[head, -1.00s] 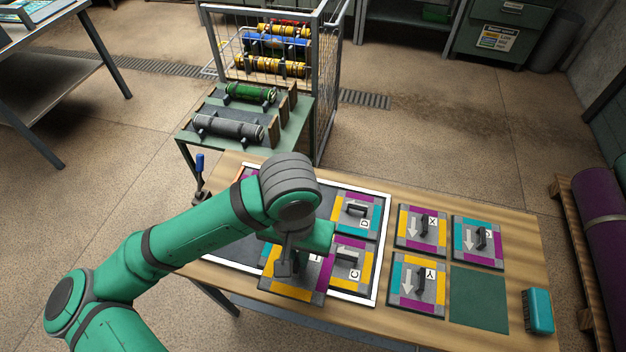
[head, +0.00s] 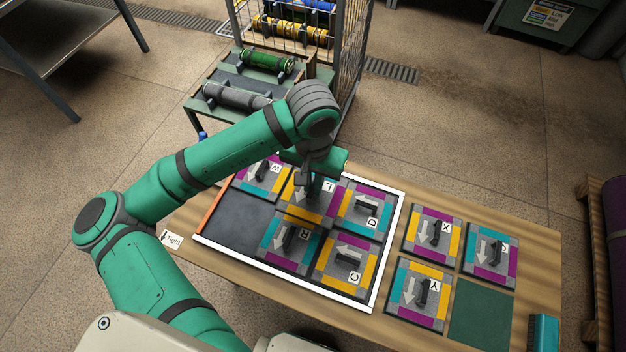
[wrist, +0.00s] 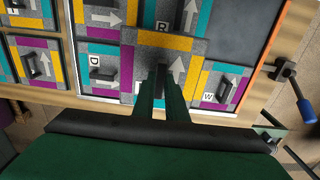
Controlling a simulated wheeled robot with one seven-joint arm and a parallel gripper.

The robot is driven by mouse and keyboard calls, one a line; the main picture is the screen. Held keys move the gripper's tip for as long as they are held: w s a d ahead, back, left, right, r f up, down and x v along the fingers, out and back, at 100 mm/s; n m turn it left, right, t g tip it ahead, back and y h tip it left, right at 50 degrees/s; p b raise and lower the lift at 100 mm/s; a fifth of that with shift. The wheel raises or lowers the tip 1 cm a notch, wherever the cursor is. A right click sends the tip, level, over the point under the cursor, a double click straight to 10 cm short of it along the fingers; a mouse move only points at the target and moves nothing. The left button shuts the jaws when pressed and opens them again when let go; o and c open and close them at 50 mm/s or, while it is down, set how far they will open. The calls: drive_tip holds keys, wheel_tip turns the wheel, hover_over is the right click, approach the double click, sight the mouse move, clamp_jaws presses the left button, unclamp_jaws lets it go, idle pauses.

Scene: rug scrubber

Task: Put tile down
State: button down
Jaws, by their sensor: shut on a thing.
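My gripper (head: 304,182) is shut on the handle of the tile marked L (head: 323,205). It holds this tile at the tray's back row, between the tile marked W (head: 250,184) and the tile marked D (head: 372,196). In the wrist view, the fingers (wrist: 165,88) stand over the L tile (wrist: 150,42), which hides parts of the neighbouring tiles' edges. The white-edged tray (head: 395,235) also holds the tiles marked R (head: 275,244) and C (head: 345,280).
The tray's front-left slot (head: 238,222) is bare and dark. Right of the tray, several tiles, including the X tile (head: 420,240) and Y tile (head: 408,308), lie beside a bare green square (head: 482,318). A teal block (head: 543,335) sits at the right. A pipe rack (head: 240,98) stands behind.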

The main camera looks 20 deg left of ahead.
sight(313, 176)
drive_tip(key=w+f, duration=0.1)
drive_tip(key=f, duration=0.1)
drive_tip(key=w+a+f, duration=0.1)
drive_tip(key=w, duration=0.1)
drive_tip(key=w+f, duration=0.1)
drive_tip(key=f, duration=0.1)
drive_tip(key=shift+w+a+f, duration=0.35)
drive_tip(key=shift+a, duration=0.05)
drive_tip(key=f, duration=0.3)
drive_tip(key=shift+w+a+f, duration=0.1)
drive_tip(key=shift+w+f, duration=0.15)
drive_tip(key=shift+f, duration=0.05)
drive_tip(key=shift+w, duration=0.1)
drive_tip(key=shift+a+f, duration=0.1)
drive_tip(key=shift+f, duration=0.1)
drive_tip(key=c, duration=1.8)
unclamp_jaws()
drive_tip(key=shift+o, duration=0.2)
wheel_tip(313, 176, up, 12)
drive_tip(key=shift+r, duration=0.2)
